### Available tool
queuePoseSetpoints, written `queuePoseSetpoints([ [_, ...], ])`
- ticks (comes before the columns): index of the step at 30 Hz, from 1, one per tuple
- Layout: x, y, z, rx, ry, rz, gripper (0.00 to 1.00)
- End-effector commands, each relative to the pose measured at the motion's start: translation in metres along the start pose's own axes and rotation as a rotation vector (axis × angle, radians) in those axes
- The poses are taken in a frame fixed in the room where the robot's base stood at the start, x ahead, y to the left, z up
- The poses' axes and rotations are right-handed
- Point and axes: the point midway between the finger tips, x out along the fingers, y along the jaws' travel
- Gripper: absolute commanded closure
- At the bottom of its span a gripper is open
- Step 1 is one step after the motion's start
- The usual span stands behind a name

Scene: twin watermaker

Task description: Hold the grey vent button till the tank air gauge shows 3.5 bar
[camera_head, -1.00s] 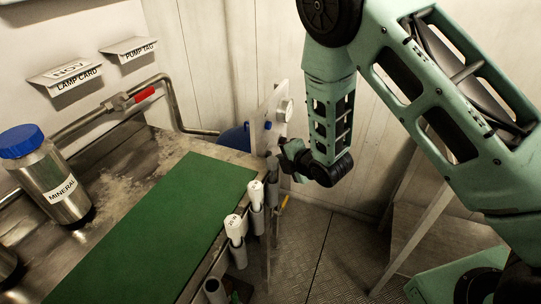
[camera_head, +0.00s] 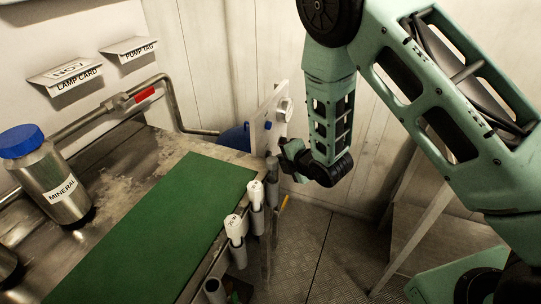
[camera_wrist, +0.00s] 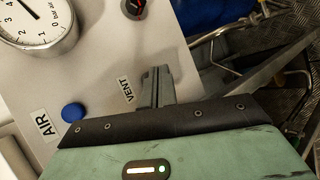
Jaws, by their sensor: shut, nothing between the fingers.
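My gripper (camera_wrist: 158,74) is shut and empty, with its fingertips against or just over the panel (camera_wrist: 100,75) beside the VENT label (camera_wrist: 125,90). The grey vent button is not visible; the fingers may hide it. The air gauge (camera_wrist: 36,22) is a white dial marked in bar, cut off by the top left of the wrist view. I cannot read its needle surely. The AIR label (camera_wrist: 45,125) and a blue button (camera_wrist: 73,112) are left of the fingers. In the head view, my gripper (camera_head: 284,152) is at the panel's (camera_head: 268,118) lower edge.
A red-and-black dial (camera_wrist: 134,8) is above the fingers in the wrist view. A blue tank (camera_wrist: 212,14) and pipes are behind the panel. The bench with a green mat (camera_head: 150,225), a mineral bottle (camera_head: 48,180) and white-capped tubes (camera_head: 234,228) stands left of my arm.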

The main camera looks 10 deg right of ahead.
Motion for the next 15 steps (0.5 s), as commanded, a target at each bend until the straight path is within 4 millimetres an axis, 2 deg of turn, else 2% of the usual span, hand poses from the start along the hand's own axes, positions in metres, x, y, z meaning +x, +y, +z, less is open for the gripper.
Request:
queuePoseSetpoints([
  [15, 0.0059, 0.0048, -0.0045, 0.0, 0.0, 0.001, 1.0],
])
